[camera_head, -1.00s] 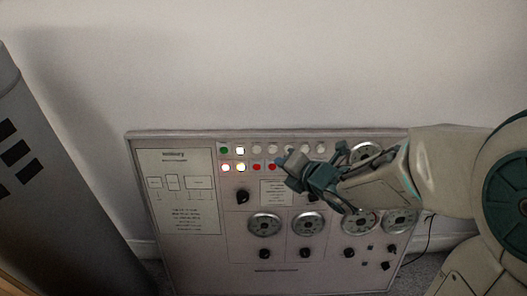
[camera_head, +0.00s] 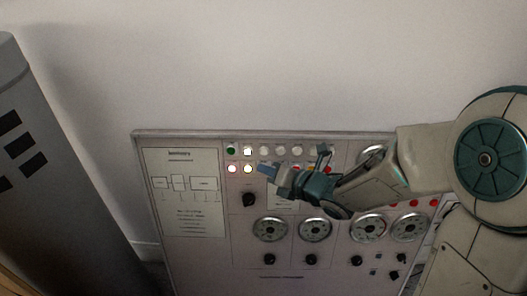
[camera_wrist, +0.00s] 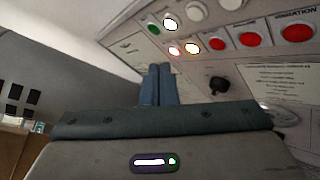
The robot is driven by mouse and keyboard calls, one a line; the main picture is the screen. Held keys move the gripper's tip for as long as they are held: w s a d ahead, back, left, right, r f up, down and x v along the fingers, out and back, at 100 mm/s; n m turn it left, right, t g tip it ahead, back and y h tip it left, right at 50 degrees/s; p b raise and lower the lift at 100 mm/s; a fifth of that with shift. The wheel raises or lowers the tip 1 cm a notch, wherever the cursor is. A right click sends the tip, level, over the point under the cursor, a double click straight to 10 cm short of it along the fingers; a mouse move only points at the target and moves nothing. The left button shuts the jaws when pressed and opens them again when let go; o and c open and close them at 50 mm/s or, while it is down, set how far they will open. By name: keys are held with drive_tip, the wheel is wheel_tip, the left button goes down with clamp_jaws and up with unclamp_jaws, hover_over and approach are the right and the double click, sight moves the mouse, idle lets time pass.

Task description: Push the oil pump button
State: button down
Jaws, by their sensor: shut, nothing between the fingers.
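The control panel (camera_head: 210,250) stands against the wall, with two rows of buttons near its top. A green button (camera_head: 231,150) and a lit white button (camera_head: 248,151) sit at the left of the upper row. Below them are a lit red-rimmed button (camera_head: 232,169) and a lit yellowish button (camera_head: 248,169). Which one is the oil pump button cannot be read. My gripper (camera_head: 264,169) is shut and empty, its fingertips just right of the yellowish button in the head view. In the wrist view the shut fingers (camera_wrist: 159,70) point toward the panel below the lit buttons. My gripper and arm hide several lower-row buttons.
Round gauges (camera_head: 270,229) and black knobs (camera_head: 250,199) cover the lower panel. A grey cabinet (camera_head: 60,190) with dark slots stands at the left. Bare wall (camera_head: 300,60) lies above the panel.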

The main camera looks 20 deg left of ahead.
sight(264, 152)
drive_tip(key=shift+w+a+f, duration=0.2)
drive_tip(key=shift+w, duration=0.75)
drive_tip(key=shift+w+a+f, duration=0.2)
drive_tip(key=shift+w+a, duration=0.05)
drive_tip(key=shift+w, duration=0.7)
drive_tip(key=shift+w+a+f, duration=0.2)
drive_tip(key=shift+w, duration=0.75)
drive_tip(key=shift+w+b, duration=0.15)
drive_tip(key=shift+b, duration=0.25)
drive_tip(key=shift+w+a+f, duration=0.1)
drive_tip(key=shift+w, duration=0.2)
drive_tip(key=shift+w+a+b, duration=0.1)
drive_tip(key=shift+w+b, duration=0.25)
drive_tip(key=shift+b, duration=0.15)
drive_tip(key=shift+s, duration=0.1)
drive_tip(key=shift+s+d+b, duration=0.2)
drive_tip(key=shift+s+b, duration=0.2)
drive_tip(key=shift+s, duration=0.25)
drive_tip(key=shift+s, duration=0.1)
